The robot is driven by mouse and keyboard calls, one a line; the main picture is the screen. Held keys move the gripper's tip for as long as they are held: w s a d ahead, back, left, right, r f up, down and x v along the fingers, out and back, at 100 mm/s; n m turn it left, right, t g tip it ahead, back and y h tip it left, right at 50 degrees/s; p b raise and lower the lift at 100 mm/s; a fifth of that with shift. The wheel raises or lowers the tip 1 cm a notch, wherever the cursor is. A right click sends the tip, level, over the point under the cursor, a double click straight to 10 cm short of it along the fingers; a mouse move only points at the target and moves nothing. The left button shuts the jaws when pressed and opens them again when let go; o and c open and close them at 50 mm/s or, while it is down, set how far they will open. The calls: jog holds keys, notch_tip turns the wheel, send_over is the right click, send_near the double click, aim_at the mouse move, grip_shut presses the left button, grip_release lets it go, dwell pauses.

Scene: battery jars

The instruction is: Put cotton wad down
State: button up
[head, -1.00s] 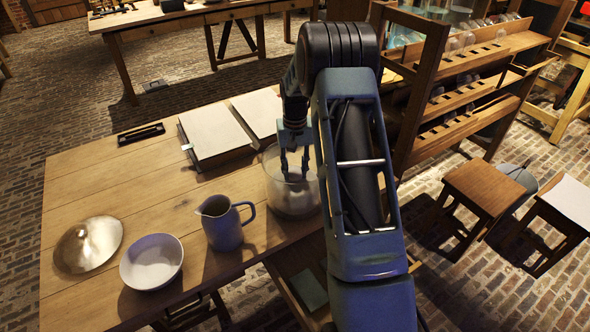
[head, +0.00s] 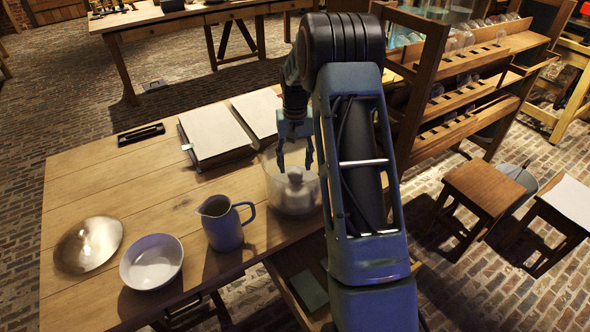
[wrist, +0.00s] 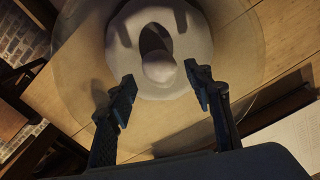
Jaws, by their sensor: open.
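A clear glass jar (head: 271,184) stands on the wooden table to the left of my arm. Whitish material (head: 296,200) fills its lower part. A small rounded white lump, which looks like the cotton wad (head: 294,174), sits on top of it inside the jar. In the wrist view the wad (wrist: 158,68) lies beside a dark opening in the pale round material (wrist: 122,55). My gripper (head: 295,164) is open, its fingers pointing down at the jar's mouth, just above the wad and apart from it. The wrist view shows the open fingertips (wrist: 161,82) empty.
A blue-grey jug (head: 222,224), a white bowl (head: 152,262) and a metal lid (head: 88,245) stand left of the jar. A wooden rack (head: 420,140) stands to the right.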

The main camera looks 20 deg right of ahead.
aim_at(295, 170)
notch_tip(295, 170, up, 9)
jog(key=shift+r, duration=0.15)
dwell(0.5)
